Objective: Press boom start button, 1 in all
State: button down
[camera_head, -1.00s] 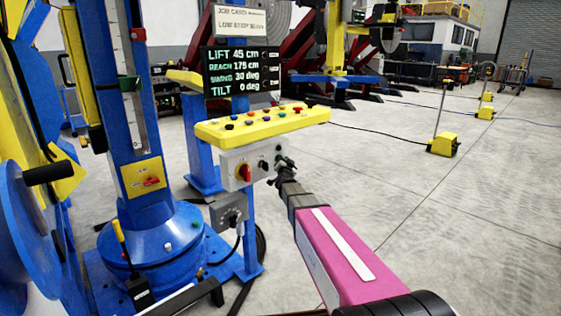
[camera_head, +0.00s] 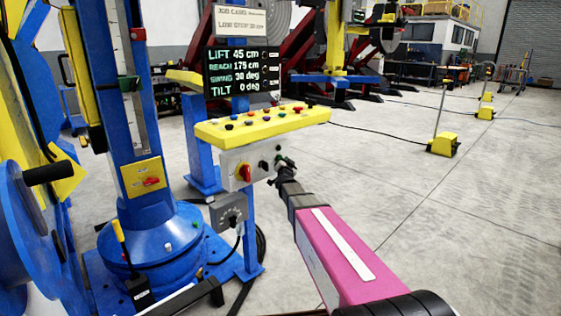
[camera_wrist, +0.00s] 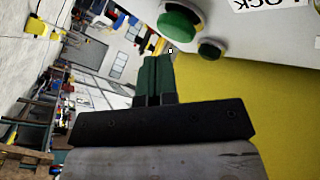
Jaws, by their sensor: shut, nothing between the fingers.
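A grey control box (camera_head: 240,169) is mounted under the sloped yellow button panel (camera_head: 262,123). In the wrist view a large green button (camera_wrist: 180,26) with a pale collar sits on the pale box face, with a smaller dark green button (camera_wrist: 211,48) beside it. No label naming the boom start shows. My gripper (camera_head: 283,162) is at the right end of the box, close to its green parts. In the wrist view its fingers (camera_wrist: 158,66) are closed together and empty, with their tips just below the large green button. Contact cannot be told.
A display (camera_head: 241,71) above the panel reads lift 45 cm, reach 175 cm, swing 30 deg, tilt 0 deg. The blue column (camera_head: 120,100) stands at left. Open floor (camera_head: 440,220) lies at right.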

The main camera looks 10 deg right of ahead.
jog(key=shift+w+a, duration=0.3)
jog(key=shift+w, duration=0.05)
jog(key=shift+w+a, duration=0.25)
jog(key=shift+w, duration=0.1)
dwell(1.1)
jog(key=shift+s, duration=0.1)
jog(key=shift+s+d, duration=0.55)
jog(key=shift+s, duration=0.05)
jog(key=shift+s, duration=0.1)
dwell(0.3)
jog(key=s+d, duration=0.1)
jog(key=s, duration=0.1)
jog(key=s+d, duration=0.2)
dwell(0.5)
dwell(0.4)
